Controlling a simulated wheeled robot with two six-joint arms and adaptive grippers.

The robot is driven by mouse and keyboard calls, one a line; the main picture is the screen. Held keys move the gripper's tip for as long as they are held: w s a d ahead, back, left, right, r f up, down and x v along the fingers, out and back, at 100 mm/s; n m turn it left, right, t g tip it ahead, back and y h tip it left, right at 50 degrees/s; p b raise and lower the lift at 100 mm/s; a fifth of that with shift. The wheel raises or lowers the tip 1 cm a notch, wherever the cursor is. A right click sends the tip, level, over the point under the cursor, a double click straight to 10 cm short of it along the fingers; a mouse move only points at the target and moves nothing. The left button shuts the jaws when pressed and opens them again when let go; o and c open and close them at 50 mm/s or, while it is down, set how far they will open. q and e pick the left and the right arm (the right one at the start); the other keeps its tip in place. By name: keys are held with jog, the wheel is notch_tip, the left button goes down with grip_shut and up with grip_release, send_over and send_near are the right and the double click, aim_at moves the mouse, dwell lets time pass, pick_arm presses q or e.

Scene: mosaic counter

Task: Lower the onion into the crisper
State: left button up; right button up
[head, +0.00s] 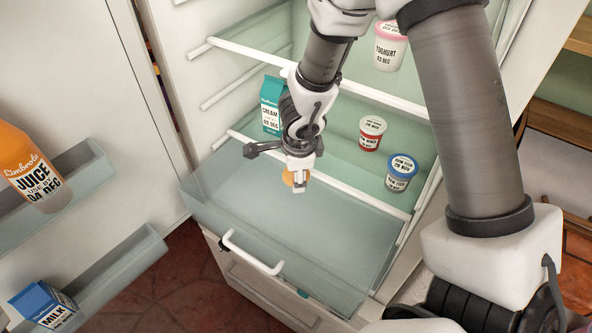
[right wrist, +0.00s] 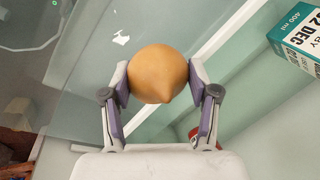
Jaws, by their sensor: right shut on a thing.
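The onion (right wrist: 158,72) is round and orange-brown, with its pointed tip toward the camera in the right wrist view. My right gripper (right wrist: 158,80) is shut on it, one finger on each side. In the head view the onion (head: 289,179) is mostly hidden behind my right gripper (head: 296,182). They appear over the pulled-out crisper (head: 240,205), a clear drawer with a white handle (head: 252,252). I cannot tell how high the onion is above the crisper's floor. The crisper looks empty. My left gripper is not in view.
A yoghurt tub (head: 390,48) is higher up. The open door at left holds a juice bottle (head: 30,168) and a milk carton (head: 43,305).

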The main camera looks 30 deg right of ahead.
jog(key=b, duration=1.1)
send_over(295, 220)
jog(key=shift+s+a+f, duration=0.1)
jog(key=shift+s+f, duration=0.1)
jog(key=shift+f, duration=3)
jog(key=shift+s+f, duration=0.15)
jog(key=shift+f, duration=3)
jog(key=shift+f+b, duration=2.4)
jog(key=shift+f, duration=0.15)
jog(key=o, duration=1.3)
jog(key=shift+r, duration=0.1)
jog(key=v, duration=1.2)
